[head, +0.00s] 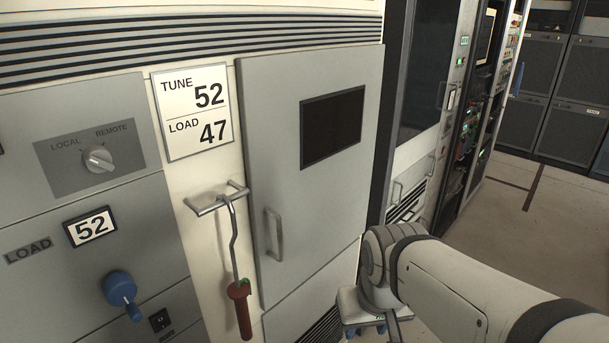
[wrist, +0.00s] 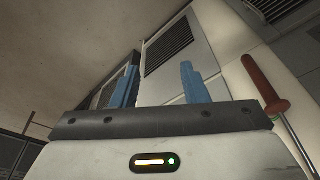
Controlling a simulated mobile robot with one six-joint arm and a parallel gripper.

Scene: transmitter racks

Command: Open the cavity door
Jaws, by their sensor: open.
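The cavity door (head: 290,130) is a tall pale grey panel with a dark window (head: 332,127), in the middle of the head view. It looks shut, flush with its frame. Its vertical bar handle (head: 273,234) is on the left side, low down. My gripper (head: 365,329) is below and to the right of the handle, apart from it, with its blue fingertips near the bottom edge. In the wrist view my gripper (wrist: 160,84) has its two blue fingers spread, with nothing between them. The handle does not show in the wrist view.
A metal rod with a red grip (head: 239,308) hangs from a bracket (head: 215,198) left of the door; its grip (wrist: 264,86) shows in the wrist view. A vented panel (head: 325,318) is below the door. Racks (head: 460,120) stand to the right, with open floor (head: 520,230) beyond.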

